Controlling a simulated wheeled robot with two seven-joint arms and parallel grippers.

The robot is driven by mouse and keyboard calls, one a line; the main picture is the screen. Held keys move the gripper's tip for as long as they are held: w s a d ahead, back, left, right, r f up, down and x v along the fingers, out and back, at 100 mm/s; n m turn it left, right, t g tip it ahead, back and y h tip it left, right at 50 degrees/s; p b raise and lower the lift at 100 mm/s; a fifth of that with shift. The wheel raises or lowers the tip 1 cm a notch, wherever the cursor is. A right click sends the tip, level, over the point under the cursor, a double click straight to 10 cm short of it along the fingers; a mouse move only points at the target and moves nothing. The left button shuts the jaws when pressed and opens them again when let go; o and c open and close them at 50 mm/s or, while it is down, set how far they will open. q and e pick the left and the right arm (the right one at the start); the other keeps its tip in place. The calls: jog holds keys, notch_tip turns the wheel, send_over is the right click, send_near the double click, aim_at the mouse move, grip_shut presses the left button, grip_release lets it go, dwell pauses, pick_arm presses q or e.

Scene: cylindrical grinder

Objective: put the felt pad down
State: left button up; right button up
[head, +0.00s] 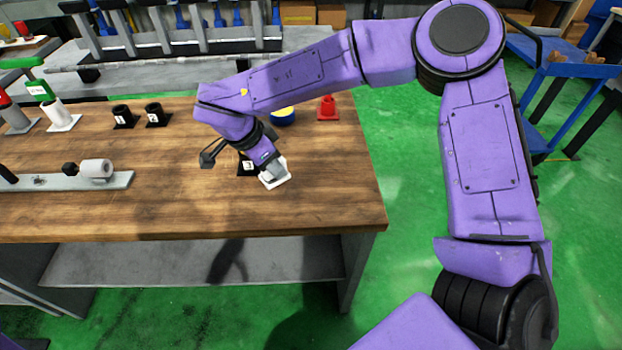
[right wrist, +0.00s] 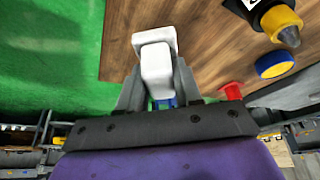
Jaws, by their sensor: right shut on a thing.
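My right gripper (head: 273,170) is shut on a white piece (head: 276,181), which I take to be the felt pad. In the right wrist view the white piece (right wrist: 155,62) has a narrow block between the two grey fingers of the gripper (right wrist: 157,88) and a wider flat end beyond the fingertips. It is over the front right part of the wooden table (head: 330,195). I cannot tell whether it touches the table. My left gripper is not in view.
A black stand (head: 246,168) is close to the left of the gripper. A blue and yellow round thing (head: 283,117) and a red piece (head: 327,108) stand behind. A grey bar with a white cylinder (head: 95,169) lies at the left. The table's right front is clear.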

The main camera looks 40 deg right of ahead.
aim_at(266, 183)
jog(key=a+r+m, duration=0.1)
jog(key=m, duration=0.1)
jog(key=s+r+m+g, duration=0.1)
jog(key=m, duration=0.1)
jog(key=a+r+m+g, duration=0.1)
jog(key=m, duration=0.1)
jog(key=shift+s+a+y, duration=0.15)
jog(key=shift+a+y, duration=0.15)
jog(key=shift+d+m+g+p, duration=0.3)
jog(key=shift+m, duration=0.2)
jog(key=w+d+f+p, duration=0.1)
jog(key=d+f, duration=0.2)
jog(key=d, duration=0.1)
jog(key=w+d+f+p, duration=0.1)
jog(key=d+f+p, duration=0.1)
jog(key=d+f, duration=0.1)
jog(key=w+d+f+p, duration=0.1)
jog(key=d+f, duration=0.2)
jog(key=d, duration=0.2)
jog(key=shift+d+f+p, duration=0.35)
notch_tip(266, 183, down, 3)
jog(key=shift+r, duration=0.1)
jog(key=shift+d+f, duration=0.1)
jog(key=shift+f, duration=0.15)
jog(key=shift+f, duration=0.1)
jog(key=o, duration=0.9)
